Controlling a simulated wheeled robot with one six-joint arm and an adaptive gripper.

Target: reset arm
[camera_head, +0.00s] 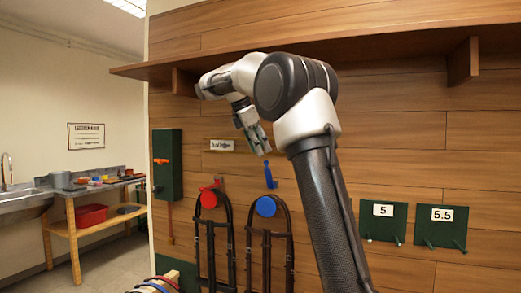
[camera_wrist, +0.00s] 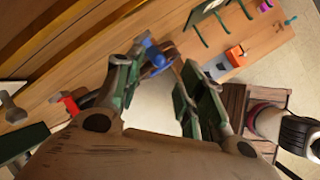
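My arm rises from the lower right in the head view and bends left at the top. My gripper (camera_head: 257,138) hangs from it, tilted down, in front of the wood wall and under the shelf. In the wrist view, the two green-padded fingers of my gripper (camera_wrist: 155,85) stand well apart. Nothing shows held between them. A blue hook (camera_wrist: 152,52) and a red hook (camera_wrist: 68,103) appear beyond the fingers.
A wooden shelf (camera_head: 390,45) runs close above my arm. Black straps hang at a red disc (camera_head: 208,199) and a blue disc (camera_head: 266,206). Green plates marked 5 (camera_head: 383,222) and 5.5 (camera_head: 441,226) are at right. A workbench (camera_head: 100,187) stands at left, with open floor before it.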

